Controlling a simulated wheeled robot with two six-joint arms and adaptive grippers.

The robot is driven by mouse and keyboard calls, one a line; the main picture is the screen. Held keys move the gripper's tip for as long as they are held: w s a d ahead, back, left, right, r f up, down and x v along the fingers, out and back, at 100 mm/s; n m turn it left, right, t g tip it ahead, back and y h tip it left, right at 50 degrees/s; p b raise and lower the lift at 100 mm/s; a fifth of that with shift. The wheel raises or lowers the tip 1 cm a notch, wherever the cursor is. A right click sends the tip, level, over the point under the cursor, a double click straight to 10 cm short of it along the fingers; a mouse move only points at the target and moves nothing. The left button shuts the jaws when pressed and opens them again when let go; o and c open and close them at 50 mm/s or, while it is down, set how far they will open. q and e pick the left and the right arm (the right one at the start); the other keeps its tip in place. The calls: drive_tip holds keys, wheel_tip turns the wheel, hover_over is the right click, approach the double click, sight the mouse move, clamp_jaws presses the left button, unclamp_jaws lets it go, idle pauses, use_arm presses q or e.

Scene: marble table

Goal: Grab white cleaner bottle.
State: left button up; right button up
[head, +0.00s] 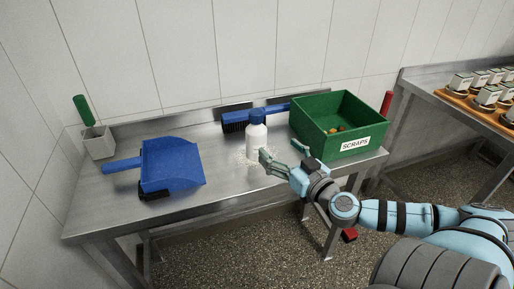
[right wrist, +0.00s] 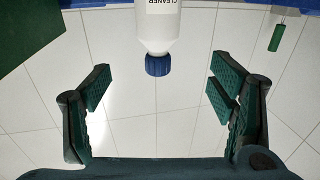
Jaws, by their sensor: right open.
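The white cleaner bottle (head: 256,140) with a blue cap stands upright near the middle of the metal table (head: 222,192). My right gripper (head: 282,153) is open and empty, close to the bottle on its near right side. One finger overlaps the bottle's lower right edge in the head view. In the right wrist view the bottle (right wrist: 159,22) appears upside down, its cap centred between the spread fingers (right wrist: 160,92). The bottle looks to be beyond the fingertips, and I see no contact. My left gripper is out of view.
A green scraps bin (head: 308,124) stands right of the bottle, close to my right gripper. A blue brush (head: 236,122) lies behind the bottle. Pale crumbs lie around the bottle's base.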

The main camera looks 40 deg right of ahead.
sight(261, 135)
drive_tip(key=w+b, duration=0.1)
drive_tip(key=w+f+b, duration=0.1)
drive_tip(key=w, duration=0.1)
drive_tip(key=w+b, duration=0.1)
drive_tip(key=shift+w+d+f+b, duration=0.15)
drive_tip(key=shift+w+d+b, duration=0.15)
drive_tip(key=shift+w+b, duration=0.1)
drive_tip(key=w, duration=0.2)
drive_tip(key=shift+w+d+r, duration=0.15)
drive_tip(key=shift+w+r, duration=0.15)
drive_tip(key=shift+w, duration=0.2)
drive_tip(key=w, duration=0.1)
drive_tip(key=w+f+b, duration=0.1)
drive_tip(key=w, duration=0.3)
drive_tip(key=shift+w+d+f+b, duration=0.1)
drive_tip(key=shift+d+f+b, duration=0.15)
drive_tip(key=shift+d+b, duration=0.15)
drive_tip(key=shift+c, duration=0.6)
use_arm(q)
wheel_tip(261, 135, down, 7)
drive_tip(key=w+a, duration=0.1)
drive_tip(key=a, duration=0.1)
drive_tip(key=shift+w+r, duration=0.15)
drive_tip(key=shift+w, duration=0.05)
use_arm(e)
drive_tip(key=c, duration=1.5)
